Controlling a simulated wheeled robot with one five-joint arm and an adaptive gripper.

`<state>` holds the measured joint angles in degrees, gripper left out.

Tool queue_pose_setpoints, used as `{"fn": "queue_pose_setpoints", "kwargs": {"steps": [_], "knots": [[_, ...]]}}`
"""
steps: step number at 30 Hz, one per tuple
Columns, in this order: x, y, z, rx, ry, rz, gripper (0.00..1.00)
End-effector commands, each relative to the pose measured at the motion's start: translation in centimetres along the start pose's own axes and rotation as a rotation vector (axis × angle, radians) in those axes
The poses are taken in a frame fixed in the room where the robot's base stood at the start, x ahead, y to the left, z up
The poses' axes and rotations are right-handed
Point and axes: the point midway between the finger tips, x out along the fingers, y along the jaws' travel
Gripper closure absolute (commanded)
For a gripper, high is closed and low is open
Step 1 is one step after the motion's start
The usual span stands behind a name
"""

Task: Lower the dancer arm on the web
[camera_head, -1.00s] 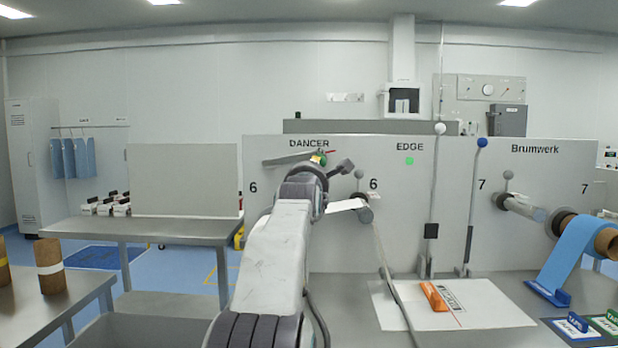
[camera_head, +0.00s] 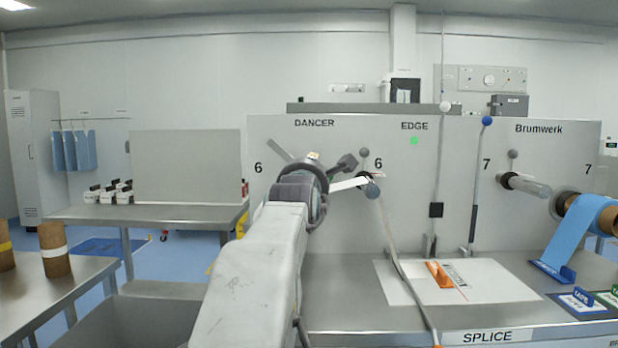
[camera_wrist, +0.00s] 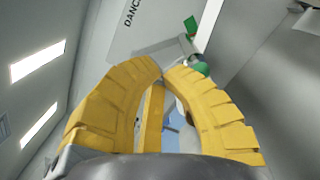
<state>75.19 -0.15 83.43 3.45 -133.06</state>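The dancer arm (camera_head: 281,150) is a grey bar on the grey panel under the DANCER label (camera_head: 314,123). It slopes down to the right, and its right end is hidden behind my wrist. In the wrist view the grey bar (camera_wrist: 160,47) lies just beyond my fingertips, with a green round end (camera_wrist: 202,68) close behind the right fingertip. My gripper (camera_wrist: 163,73) has yellow fingers with their tips together or nearly so. I see nothing clearly held between them; whether they touch the bar cannot be told.
A white strip (camera_head: 349,184) runs to a roller (camera_head: 372,190) right of my wrist. Two tall levers, white-knobbed (camera_head: 445,106) and blue-knobbed (camera_head: 487,121), stand farther right. An orange tool (camera_head: 438,274) lies on a white plate on the bench. A blue web roll (camera_head: 583,228) is at far right.

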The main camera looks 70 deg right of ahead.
Motion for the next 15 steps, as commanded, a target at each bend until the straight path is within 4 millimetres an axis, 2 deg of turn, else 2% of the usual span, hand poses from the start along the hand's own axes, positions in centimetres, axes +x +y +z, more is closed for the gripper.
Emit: {"fn": "queue_pose_setpoints", "kwargs": {"steps": [6, 15], "knots": [[-1.6, 0.0, 0.0, 0.0, -0.001, -0.001, 1.0], [-2.0, -0.1, 0.0, 0.0, 0.0, -0.002, 1.0]]}}
